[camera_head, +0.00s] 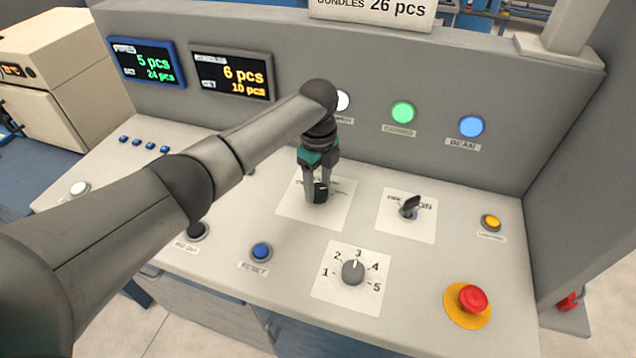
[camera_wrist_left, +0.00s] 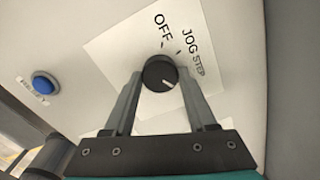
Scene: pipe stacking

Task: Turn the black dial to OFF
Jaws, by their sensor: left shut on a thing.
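The black dial (camera_head: 320,192) sits on a white label plate in the middle of the sloped console. In the left wrist view the round black dial (camera_wrist_left: 160,73) is between my fingertips, with the words OFF, JOG and STEP printed above it. A pale line on its face points down and to the right in that view, away from the words. My left gripper (camera_head: 317,191) points down from above and is shut on the dial; it also shows in the left wrist view (camera_wrist_left: 158,85). My right gripper is not in view.
A black selector switch (camera_head: 410,207) stands to the right. A grey numbered dial (camera_head: 353,271) is in front, beside a blue RESET button (camera_head: 261,251). A red emergency button (camera_head: 472,299) is at front right. The upright panel with lamps (camera_head: 402,113) rises behind.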

